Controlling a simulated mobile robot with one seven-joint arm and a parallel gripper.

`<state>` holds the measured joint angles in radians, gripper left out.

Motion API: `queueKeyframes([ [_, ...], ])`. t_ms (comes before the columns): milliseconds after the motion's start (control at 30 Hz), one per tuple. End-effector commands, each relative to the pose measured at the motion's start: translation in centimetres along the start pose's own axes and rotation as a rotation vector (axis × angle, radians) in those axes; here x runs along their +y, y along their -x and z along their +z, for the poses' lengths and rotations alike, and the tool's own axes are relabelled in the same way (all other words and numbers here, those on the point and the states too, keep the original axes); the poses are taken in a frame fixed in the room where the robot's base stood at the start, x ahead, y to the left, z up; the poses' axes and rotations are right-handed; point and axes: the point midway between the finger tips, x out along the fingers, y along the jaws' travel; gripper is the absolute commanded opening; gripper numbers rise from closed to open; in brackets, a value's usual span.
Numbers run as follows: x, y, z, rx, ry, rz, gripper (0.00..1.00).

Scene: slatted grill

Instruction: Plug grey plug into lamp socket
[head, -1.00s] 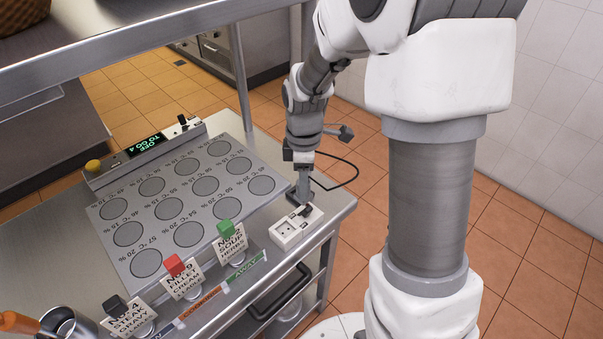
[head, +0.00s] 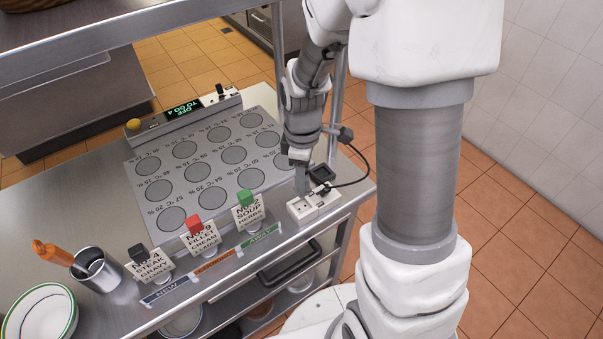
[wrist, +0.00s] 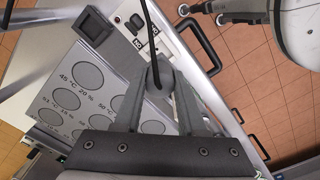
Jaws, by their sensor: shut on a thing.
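The white socket block (head: 325,205) sits at the right front corner of the steel counter. My gripper (head: 301,190) points down over the left end of this block. In the wrist view my gripper (wrist: 160,88) is shut on the grey plug (wrist: 161,72), which has a black cable rising from it. The socket block (wrist: 131,14) shows behind the plug in that view, partly covered by it. The fingers hide the plug in the head view. I cannot tell whether the plug touches a socket.
A dark square device (head: 321,173) stands just behind the block. The grill panel (head: 140,200) with round plates lies left. Order cards with green (head: 244,197), red (head: 193,222) and black clips stand along the front. A black cable (head: 366,165) loops off the right side.

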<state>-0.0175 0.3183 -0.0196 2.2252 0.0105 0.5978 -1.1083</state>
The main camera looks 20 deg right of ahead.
Motion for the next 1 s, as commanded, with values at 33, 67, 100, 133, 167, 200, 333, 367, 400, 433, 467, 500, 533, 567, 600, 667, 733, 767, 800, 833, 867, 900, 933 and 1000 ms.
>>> queueKeyframes([
  [33,0.0,0.0,0.0,0.0,0.0,0.0,0.0],
  [67,0.0,0.0,0.0,0.0,0.0,0.0,0.0],
  [100,0.0,0.0,0.0,0.0,0.0,0.0,0.0],
  [133,0.0,0.0,0.0,0.0,0.001,0.0,0.0],
  [167,0.0,0.0,0.0,0.0,0.001,0.0,0.0],
  [200,0.0,0.0,0.0,0.0,0.001,0.0,0.0],
  [333,0.0,-0.2,0.0,0.0,0.001,0.0,0.0],
  [367,0.0,-0.3,0.0,0.0,0.001,0.0,0.0],
  [400,0.0,-0.5,0.0,0.0,0.001,0.0,0.0],
  [433,0.0,-0.7,0.0,0.0,0.001,0.0,0.0],
  [467,0.0,-0.8,0.0,0.0,0.001,0.0,0.0],
  [500,0.0,-1.1,0.0,0.0,0.001,0.0,0.0],
  [533,0.0,-1.3,0.0,0.0,0.001,0.0,0.0],
  [567,0.0,-1.6,0.0,0.0,0.001,0.0,0.0],
  [600,0.0,-1.9,0.0,0.0,0.001,0.0,0.0],
  [667,0.0,-2.5,0.0,0.0,0.001,-0.001,0.0],
  [733,0.0,-3.2,0.0,-0.001,0.001,-0.001,0.0],
  [767,0.0,-3.5,0.0,-0.001,0.001,-0.001,0.0],
  [800,0.0,-3.9,0.0,-0.001,0.001,-0.001,0.0],
  [833,0.0,-4.2,0.0,-0.001,0.001,-0.001,0.0],
  [867,0.0,-4.5,0.0,-0.001,0.001,-0.001,0.0],
  [900,0.0,-4.8,0.0,0.0,0.001,-0.001,0.0],
  [933,0.0,-5.0,0.0,0.0,0.001,-0.001,0.0],
  [1000,0.0,-5.5,0.0,0.0,0.001,0.0,0.0],
])
